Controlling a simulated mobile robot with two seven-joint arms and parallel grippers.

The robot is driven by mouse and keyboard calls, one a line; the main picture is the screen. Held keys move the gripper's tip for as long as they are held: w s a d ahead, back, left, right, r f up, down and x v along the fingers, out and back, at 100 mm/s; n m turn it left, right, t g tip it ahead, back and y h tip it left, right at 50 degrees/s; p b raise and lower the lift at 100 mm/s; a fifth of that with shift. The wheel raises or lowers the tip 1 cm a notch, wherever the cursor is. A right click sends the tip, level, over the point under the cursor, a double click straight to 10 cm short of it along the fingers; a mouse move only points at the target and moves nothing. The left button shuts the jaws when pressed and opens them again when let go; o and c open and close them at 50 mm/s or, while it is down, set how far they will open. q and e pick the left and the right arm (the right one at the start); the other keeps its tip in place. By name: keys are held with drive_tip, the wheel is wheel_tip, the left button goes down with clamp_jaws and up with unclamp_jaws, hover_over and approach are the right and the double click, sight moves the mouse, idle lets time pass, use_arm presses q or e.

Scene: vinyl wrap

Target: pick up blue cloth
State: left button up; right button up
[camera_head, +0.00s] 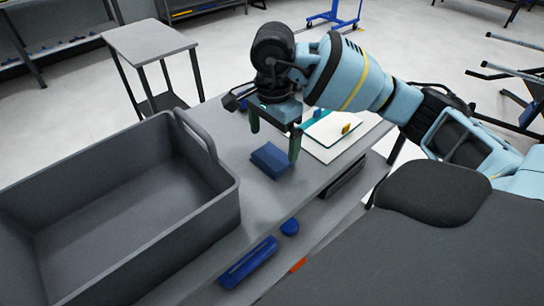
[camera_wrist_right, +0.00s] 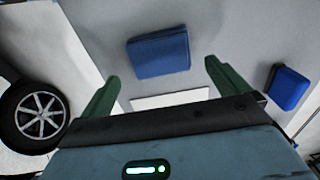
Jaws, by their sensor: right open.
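The folded blue cloth (camera_head: 271,160) lies flat on the grey table, right of the large grey bin. It also shows in the right wrist view (camera_wrist_right: 158,52), ahead of the fingertips and roughly between their lines. My right gripper (camera_head: 273,140) is above the table close to the cloth, its two green fingers apart and nothing between them. In the right wrist view the open fingers (camera_wrist_right: 162,72) stand either side, with the cloth beyond them. My left gripper is not in view.
A large empty grey bin (camera_head: 215,195) takes up the table's left. Blue items (camera_head: 248,262) rest on a lower level in front. A small side table (camera_head: 150,42) stands behind.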

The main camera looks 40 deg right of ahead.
sight(272, 156)
drive_tip(key=shift+a+f, duration=0.1)
drive_tip(key=shift+f, duration=2.45)
drive_tip(key=c, duration=0.9)
wheel_tip(272, 156, up, 10)
